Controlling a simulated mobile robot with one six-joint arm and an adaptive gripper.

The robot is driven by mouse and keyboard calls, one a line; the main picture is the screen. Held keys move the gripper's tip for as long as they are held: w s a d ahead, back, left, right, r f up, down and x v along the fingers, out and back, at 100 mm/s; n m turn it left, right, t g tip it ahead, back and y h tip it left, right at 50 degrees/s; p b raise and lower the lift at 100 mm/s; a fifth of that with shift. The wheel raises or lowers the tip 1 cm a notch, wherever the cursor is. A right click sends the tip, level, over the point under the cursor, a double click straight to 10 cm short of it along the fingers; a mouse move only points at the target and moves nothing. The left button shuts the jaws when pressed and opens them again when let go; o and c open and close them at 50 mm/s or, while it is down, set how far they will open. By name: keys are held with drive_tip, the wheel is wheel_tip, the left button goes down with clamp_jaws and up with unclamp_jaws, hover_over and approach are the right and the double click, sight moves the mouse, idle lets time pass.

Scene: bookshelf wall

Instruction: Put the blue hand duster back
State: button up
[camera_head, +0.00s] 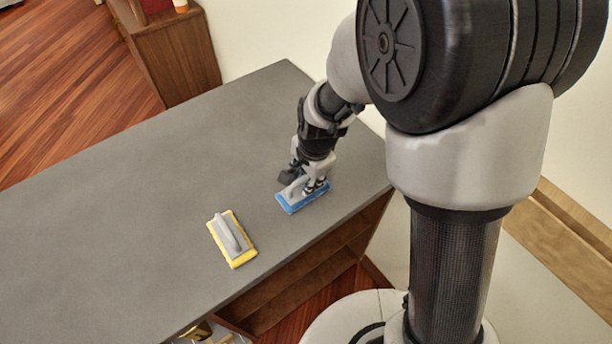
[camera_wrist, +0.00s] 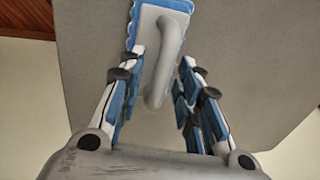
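The blue hand duster (camera_head: 288,206) lies on the grey counter top near its right end. It has a grey back with a raised handle and a blue pad. My gripper (camera_head: 309,187) is right over it and hides part of it. In the wrist view my gripper (camera_wrist: 163,72) is open, with one finger on each side of the grey handle (camera_wrist: 170,50). Gaps show between the fingers and the handle. The blue edge of the duster (camera_wrist: 134,22) shows past the left finger.
A yellow hand duster (camera_head: 232,240) lies on the grey counter (camera_head: 120,210), left of the blue one. Open wooden shelves (camera_head: 300,278) are under the counter's front edge. A brown cabinet (camera_head: 175,55) stands behind it. The counter's left part is clear.

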drive_tip(key=shift+r, duration=0.1)
drive_tip(key=s+d+r+n+t+p, duration=0.1)
drive_tip(key=s+d+r+n+p, duration=0.25)
drive_tip(key=r, duration=0.65)
drive_tip(key=s+d+r+n, duration=0.2)
drive_tip(key=s+d+r, duration=0.3)
drive_tip(key=r, duration=0.6)
drive_tip(key=s+d+r+n, duration=0.1)
drive_tip(key=s+d+n, duration=0.1)
drive_tip(key=s, duration=0.3)
drive_tip(key=s+d+r+n+t+h, duration=0.1)
drive_tip(key=s+r+n, duration=0.1)
drive_tip(key=s, duration=0.4)
drive_tip(key=shift+s+d+r+n+t, duration=0.25)
drive_tip(key=shift+d+n+t, duration=0.1)
drive_tip(key=shift+n, duration=0.5)
drive_tip(key=shift+f+b, duration=0.5)
drive_tip(key=shift+f, duration=0.15)
